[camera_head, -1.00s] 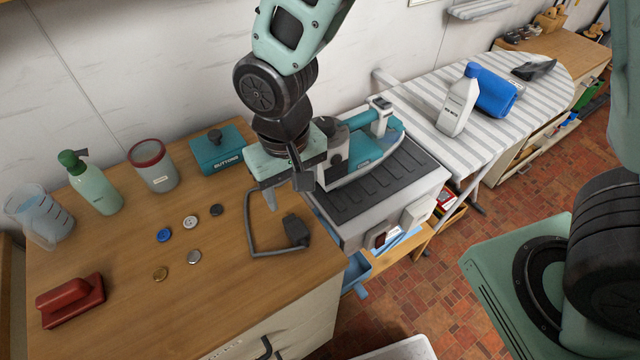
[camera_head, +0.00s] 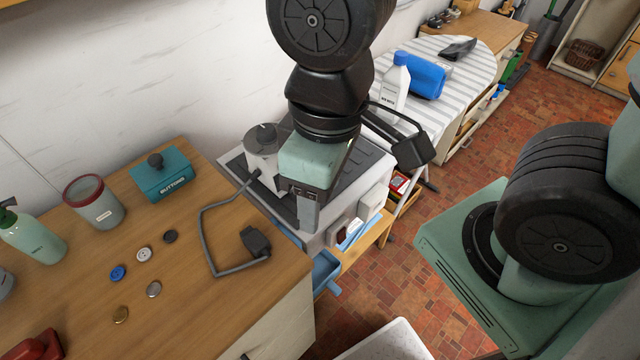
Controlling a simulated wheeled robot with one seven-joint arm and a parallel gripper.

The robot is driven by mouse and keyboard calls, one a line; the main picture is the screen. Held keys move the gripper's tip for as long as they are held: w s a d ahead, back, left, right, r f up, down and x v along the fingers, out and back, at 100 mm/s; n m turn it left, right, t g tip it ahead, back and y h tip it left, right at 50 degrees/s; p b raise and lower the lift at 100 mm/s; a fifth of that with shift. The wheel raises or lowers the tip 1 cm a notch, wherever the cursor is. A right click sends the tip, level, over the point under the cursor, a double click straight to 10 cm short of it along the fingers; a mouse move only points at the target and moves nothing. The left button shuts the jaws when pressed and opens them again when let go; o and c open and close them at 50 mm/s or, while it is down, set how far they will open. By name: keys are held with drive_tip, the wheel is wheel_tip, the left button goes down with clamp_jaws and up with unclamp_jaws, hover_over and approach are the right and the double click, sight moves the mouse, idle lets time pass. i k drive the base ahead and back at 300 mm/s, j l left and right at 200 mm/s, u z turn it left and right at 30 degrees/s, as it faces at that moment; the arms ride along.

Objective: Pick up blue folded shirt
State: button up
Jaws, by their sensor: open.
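A blue folded bundle (camera_head: 428,77), which looks like the blue folded shirt, lies on the striped ironing board (camera_head: 462,88) at the upper right. A white bottle (camera_head: 394,90) stands just left of it and covers part of its left end. My gripper (camera_head: 308,208) points down over the grey ironing station (camera_head: 345,185), well to the left of and nearer than the blue bundle. It is open, with nothing seen in it; the fingers are partly hidden by its own body.
A wooden counter (camera_head: 190,290) at left holds several buttons, a teal button box (camera_head: 161,175), a cup (camera_head: 95,202) and a corded plug (camera_head: 256,243). A dark corded piece (camera_head: 411,150) shows right of my arm. A dark item (camera_head: 457,48) lies behind the blue bundle.

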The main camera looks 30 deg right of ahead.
sight(427, 79)
drive_tip(key=l, duration=0.3)
drive_tip(key=i+l, duration=0.1)
drive_tip(key=l, duration=0.2)
drive_tip(key=i+l, duration=0.2)
drive_tip(key=l, duration=0.2)
drive_tip(key=i+l+z, duration=0.15)
drive_tip(key=l, duration=0.2)
